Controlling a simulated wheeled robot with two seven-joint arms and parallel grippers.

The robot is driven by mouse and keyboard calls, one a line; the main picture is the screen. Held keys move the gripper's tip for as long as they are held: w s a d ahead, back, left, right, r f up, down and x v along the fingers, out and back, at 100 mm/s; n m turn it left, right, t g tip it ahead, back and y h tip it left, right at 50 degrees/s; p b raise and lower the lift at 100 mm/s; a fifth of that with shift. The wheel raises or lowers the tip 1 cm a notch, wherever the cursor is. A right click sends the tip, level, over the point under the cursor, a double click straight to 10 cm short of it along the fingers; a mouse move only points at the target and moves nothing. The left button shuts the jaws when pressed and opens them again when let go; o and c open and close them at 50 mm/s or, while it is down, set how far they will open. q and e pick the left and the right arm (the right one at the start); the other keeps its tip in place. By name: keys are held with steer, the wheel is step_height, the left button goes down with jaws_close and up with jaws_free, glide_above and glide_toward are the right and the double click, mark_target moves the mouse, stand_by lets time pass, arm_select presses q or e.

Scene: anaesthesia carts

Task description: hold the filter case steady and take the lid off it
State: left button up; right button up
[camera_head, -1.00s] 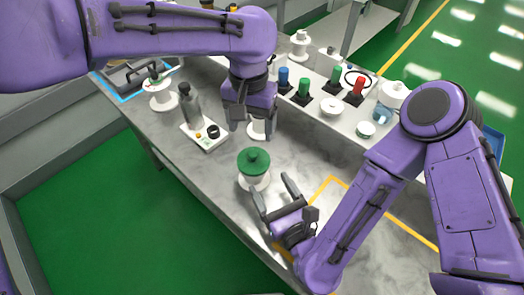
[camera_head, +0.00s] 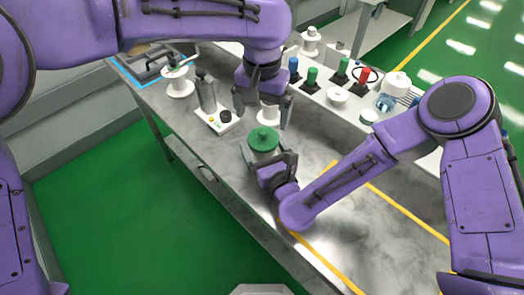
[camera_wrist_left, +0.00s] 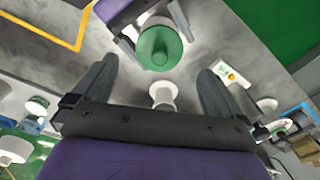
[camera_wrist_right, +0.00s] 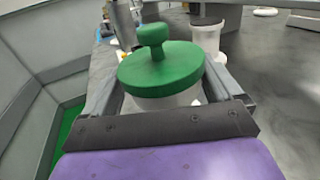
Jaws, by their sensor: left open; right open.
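The filter case (camera_head: 265,158) is a pale round body standing upright on the grey marbled table. Its green lid (camera_head: 263,138) with a round knob sits on top. In the right wrist view the lid (camera_wrist_right: 162,70) is close, and the case body (camera_wrist_right: 178,98) is between my right fingers. My right gripper (camera_head: 268,158) is open around the case from the near side; I cannot tell whether its fingers touch it. My left gripper (camera_head: 262,112) is open and empty, above and behind the case. In the left wrist view the lid (camera_wrist_left: 159,47) lies beyond the fingertips.
A white spool-like stand (camera_head: 268,116) is just behind the case, close to my left gripper. A scale-like device with a grey bottle (camera_head: 207,95) stands left. Coloured items and white jars line the shelf (camera_head: 338,97) at the back. Table right of the case is clear.

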mark_target(264, 130)
steer(key=shift+d, duration=0.1)
steer(key=c, duration=0.5)
arm_select(q)
steer(key=shift+w+d+f, duration=0.1)
steer(key=shift+w+f, duration=0.15)
steer(key=shift+w, duration=0.1)
arm_select(e)
steer(key=shift+w+f, duration=0.25)
steer(key=shift+w, duration=0.05)
steer(key=c, duration=0.7)
arm_select(q)
steer(key=shift+r+m, duration=0.3)
steer(key=shift+r, duration=0.05)
arm_select(e)
steer(key=shift+s, duration=0.1)
steer(key=shift+c, duration=0.6)
arm_select(q)
steer(key=f+m, duration=0.4)
steer(key=f, duration=0.1)
steer(key=w+f+m, duration=0.1)
steer(key=f+m, duration=0.1)
steer(key=f, duration=0.1)
steer(key=shift+d+f, duration=0.15)
steer(key=shift+f, duration=0.1)
steer(key=shift+w, duration=0.1)
steer(key=c, duration=1)
steer(key=shift+r, duration=0.2)
